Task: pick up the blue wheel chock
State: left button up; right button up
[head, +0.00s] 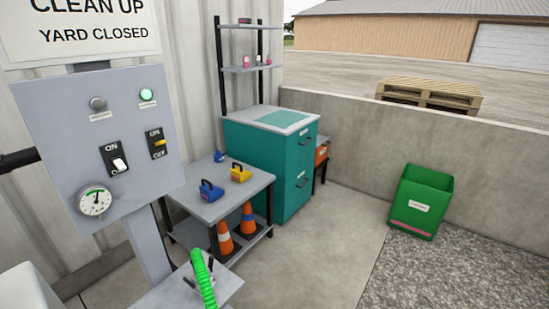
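A blue wheel chock (211,191) with a dark handle on top sits on the grey top of a low metal table (213,209), near its left side. A yellow chock (240,173) of similar shape sits behind it and to the right, apart from it. A smaller blue object (220,156) stands at the back corner of the table; its kind is too small to tell. Neither of my grippers can be made out in the head view.
Striped orange cones (224,238) stand on the table's lower shelf. A control panel (100,140) on a post stands at the left front. A green hose (203,277) rises at the bottom. A teal cabinet (260,170) is behind the table. Floor (320,250) right of the table is clear.

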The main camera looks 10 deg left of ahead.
aim_at(210, 192)
jog(key=i+l+z, duration=0.15)
jog(key=i+z, duration=0.2)
jog(key=i, duration=0.35)
jog(key=i+j+z, duration=0.1)
jog(key=i+z, duration=0.3)
jog(key=i, duration=0.35)
jog(key=i+u, duration=0.8)
jog(key=i+l+u, duration=0.15)
jog(key=i+u, duration=0.2)
jog(key=i+j+u, duration=0.15)
jog(key=u, duration=0.3)
jog(key=i+u, duration=0.6)
jog(key=u, duration=0.25)
jog(key=i+l+u, duration=0.15)
jog(key=u, duration=0.25)
jog(key=i+l, duration=0.05)
jog(key=i, duration=0.05)
